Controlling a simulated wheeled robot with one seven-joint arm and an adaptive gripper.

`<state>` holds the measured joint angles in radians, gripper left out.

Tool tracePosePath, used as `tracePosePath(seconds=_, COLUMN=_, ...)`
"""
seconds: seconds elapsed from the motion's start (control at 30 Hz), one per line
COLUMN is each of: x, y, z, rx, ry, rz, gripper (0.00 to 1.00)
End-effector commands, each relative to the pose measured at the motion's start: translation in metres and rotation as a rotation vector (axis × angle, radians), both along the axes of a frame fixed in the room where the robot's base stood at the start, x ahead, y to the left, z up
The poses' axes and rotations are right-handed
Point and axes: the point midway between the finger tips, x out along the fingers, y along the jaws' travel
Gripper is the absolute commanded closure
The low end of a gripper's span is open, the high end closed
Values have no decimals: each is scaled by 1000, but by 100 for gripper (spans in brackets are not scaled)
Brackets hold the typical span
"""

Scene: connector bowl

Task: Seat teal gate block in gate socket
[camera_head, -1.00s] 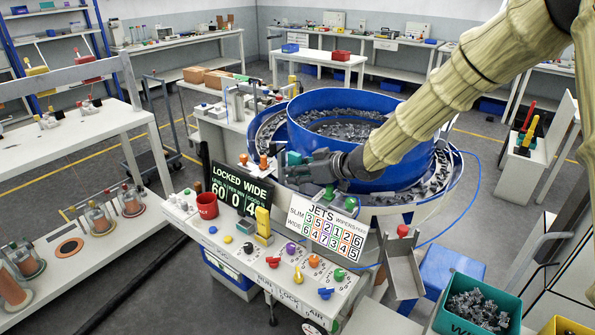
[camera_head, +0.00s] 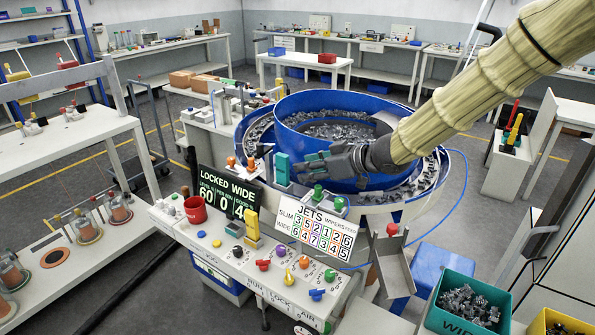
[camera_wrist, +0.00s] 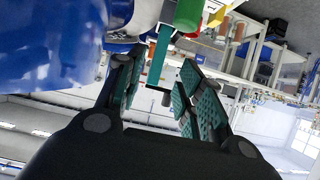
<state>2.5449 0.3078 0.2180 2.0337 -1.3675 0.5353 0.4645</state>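The teal gate block (camera_head: 282,169) stands upright at the front rim of the blue bowl, just left of my gripper (camera_head: 298,170) in the head view. In the wrist view the teal block (camera_wrist: 158,58) shows beyond and between my fingertips (camera_wrist: 160,88). My fingers are spread, with visible gaps to the block, and hold nothing. The gate socket is hidden at the block's foot, so I cannot tell how deep the block sits.
The blue bowl (camera_head: 290,110) full of grey parts lies behind my gripper. Orange knobs (camera_head: 251,164) stand left of the block and a green knob (camera_head: 317,194) right below my gripper. The dark display (camera_head: 228,192) and white JETS card (camera_head: 316,235) stand in front.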

Motion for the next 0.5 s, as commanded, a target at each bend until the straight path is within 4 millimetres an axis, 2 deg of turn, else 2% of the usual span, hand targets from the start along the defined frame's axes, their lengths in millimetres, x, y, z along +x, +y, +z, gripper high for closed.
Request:
tracePosePath(seconds=0.2, x=-12, y=-17, z=11, rx=0, ry=-1, rz=0, gripper=63)
tracePosePath(seconds=0.5, x=-16, y=-22, z=14, rx=1, ry=1, rz=0, gripper=63)
